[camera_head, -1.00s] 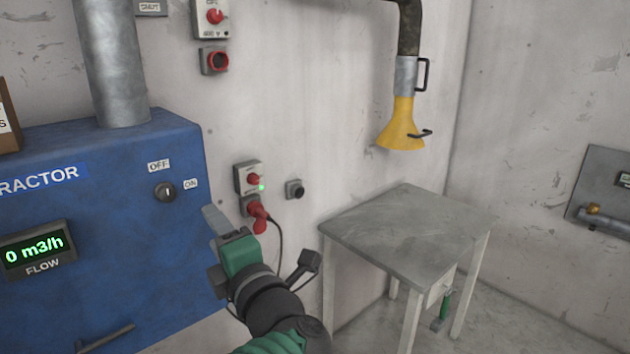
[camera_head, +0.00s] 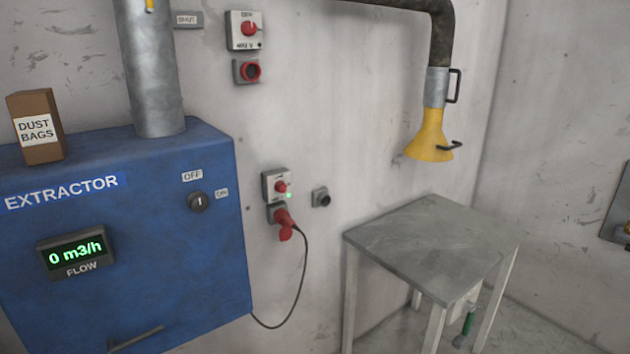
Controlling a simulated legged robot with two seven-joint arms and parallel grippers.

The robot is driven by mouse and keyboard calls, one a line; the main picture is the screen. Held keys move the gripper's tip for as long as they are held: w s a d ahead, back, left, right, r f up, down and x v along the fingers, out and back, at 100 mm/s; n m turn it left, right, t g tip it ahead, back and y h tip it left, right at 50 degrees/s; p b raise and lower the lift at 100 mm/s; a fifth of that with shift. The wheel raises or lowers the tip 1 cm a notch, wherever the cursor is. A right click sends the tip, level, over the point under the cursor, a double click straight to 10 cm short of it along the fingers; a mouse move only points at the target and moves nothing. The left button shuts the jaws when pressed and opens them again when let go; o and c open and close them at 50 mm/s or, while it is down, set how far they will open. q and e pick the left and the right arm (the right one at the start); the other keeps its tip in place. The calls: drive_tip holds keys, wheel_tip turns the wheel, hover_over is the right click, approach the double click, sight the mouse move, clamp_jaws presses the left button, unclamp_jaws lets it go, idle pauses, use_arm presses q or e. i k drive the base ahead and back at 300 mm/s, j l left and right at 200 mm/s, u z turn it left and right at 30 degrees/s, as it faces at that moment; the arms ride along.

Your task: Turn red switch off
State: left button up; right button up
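A grey switch box with a red rotary switch (camera_head: 281,187) is on the wall right of the blue extractor. A small green light glows beside its knob, and a red plug (camera_head: 285,220) with a black cable sits in the socket below. A second grey box with a red switch (camera_head: 250,29) is higher on the wall, above an empty red socket (camera_head: 248,71). The frame does not show which red switch the task means. Neither of my grippers is in view.
The blue extractor (camera_head: 215,265) fills the left, with a black OFF/ON knob (camera_head: 198,202) and a display reading 0 m3/h (camera_head: 76,253). A grey table (camera_head: 430,245) stands at right below a yellow hood (camera_head: 430,138).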

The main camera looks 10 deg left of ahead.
sight(281, 187)
drive_tip(key=i+l, duration=0.3)
drive_tip(key=i+l+u, duration=0.2)
drive_tip(key=u, duration=0.25)
drive_tip(key=i+l+u, duration=0.15)
drive_tip(key=l+u, duration=0.2)
drive_tip(key=u, duration=0.15)
drive_tip(key=i+l+u, duration=0.1)
drive_tip(key=l+u, duration=0.35)
drive_tip(key=j, duration=0.1)
